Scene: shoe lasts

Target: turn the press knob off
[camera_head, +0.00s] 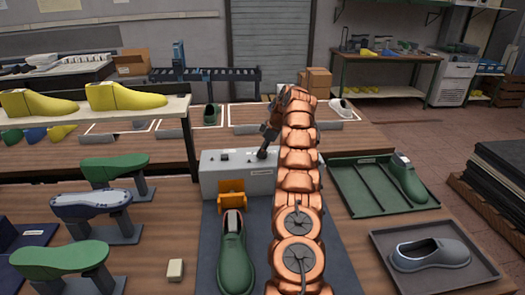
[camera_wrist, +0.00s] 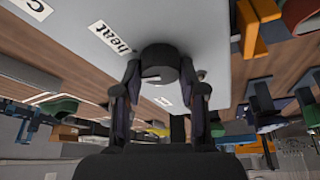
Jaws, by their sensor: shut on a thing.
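The press is a grey box (camera_head: 213,182) in the middle of the bench, with an orange clamp part (camera_head: 232,190) in front. My copper arm reaches over it from the right. My gripper (camera_head: 264,152) is at the right end of the box. In the wrist view, which is tilted, my gripper (camera_wrist: 163,86) has a finger on each side of a dark round knob (camera_wrist: 160,60) and is shut on it. A white label reading "heat" (camera_wrist: 110,37) is beside the knob. Pale marks show near it; the knob's setting cannot be read.
A green tray (camera_head: 345,185) and a grey tray (camera_head: 392,275) stand to the right. Lasts on stands and a shelf with yellow lasts (camera_head: 125,97) fill the left.

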